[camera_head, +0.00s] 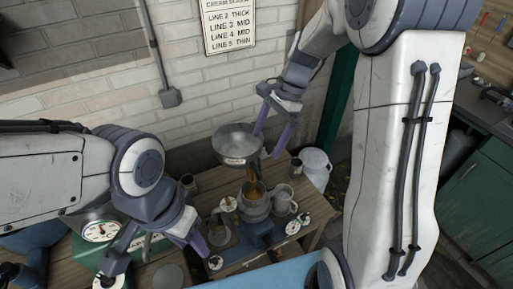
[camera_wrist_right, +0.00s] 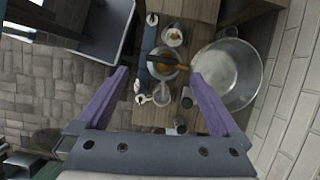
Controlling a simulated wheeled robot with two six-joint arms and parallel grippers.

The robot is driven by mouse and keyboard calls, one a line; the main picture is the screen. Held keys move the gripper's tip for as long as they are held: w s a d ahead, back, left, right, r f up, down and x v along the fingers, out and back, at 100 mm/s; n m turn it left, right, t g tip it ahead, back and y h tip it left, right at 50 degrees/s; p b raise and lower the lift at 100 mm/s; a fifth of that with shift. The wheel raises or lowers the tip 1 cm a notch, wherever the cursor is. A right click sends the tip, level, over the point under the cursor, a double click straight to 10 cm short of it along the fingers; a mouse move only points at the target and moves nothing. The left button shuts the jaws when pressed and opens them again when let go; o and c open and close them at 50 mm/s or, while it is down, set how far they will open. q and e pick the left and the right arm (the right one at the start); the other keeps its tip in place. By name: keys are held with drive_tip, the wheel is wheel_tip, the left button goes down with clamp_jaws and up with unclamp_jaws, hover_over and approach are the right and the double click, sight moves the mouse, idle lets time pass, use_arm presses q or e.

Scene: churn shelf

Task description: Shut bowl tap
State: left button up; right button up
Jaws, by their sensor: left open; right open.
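A wide metal bowl (camera_head: 237,140) stands raised over the wooden bench, and it also shows in the right wrist view (camera_wrist_right: 230,75). A golden-brown stream (camera_head: 252,176) runs from beneath it down to a grey pot (camera_head: 257,208). In the right wrist view the pot (camera_wrist_right: 163,74) lies between my fingertips, further away. The tap itself is not clearly made out. My right gripper (camera_head: 268,144) is open and empty, beside the bowl's right rim; it also shows in the right wrist view (camera_wrist_right: 158,75). My left gripper (camera_head: 155,264) is open at the lower left, left of the pot.
A jug (camera_head: 284,199) and several small cups and dishes crowd the bench (camera_head: 312,211) around the pot. A white milk can (camera_head: 315,167) stands at the right. A dial scale (camera_head: 101,231) is at the left. A brick wall with a sign (camera_head: 228,24) is behind.

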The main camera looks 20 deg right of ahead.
sight(256, 168)
drive_tip(key=shift+m, duration=0.5)
drive_tip(key=x, duration=0.6)
drive_tip(key=p+x, duration=0.1)
drive_tip(key=x, duration=0.2)
drive_tip(key=shift+w+d+f, duration=0.25)
drive_tip(key=shift+w+f, duration=0.1)
drive_tip(key=shift+f, duration=0.2)
drive_tip(key=c, duration=1.2)
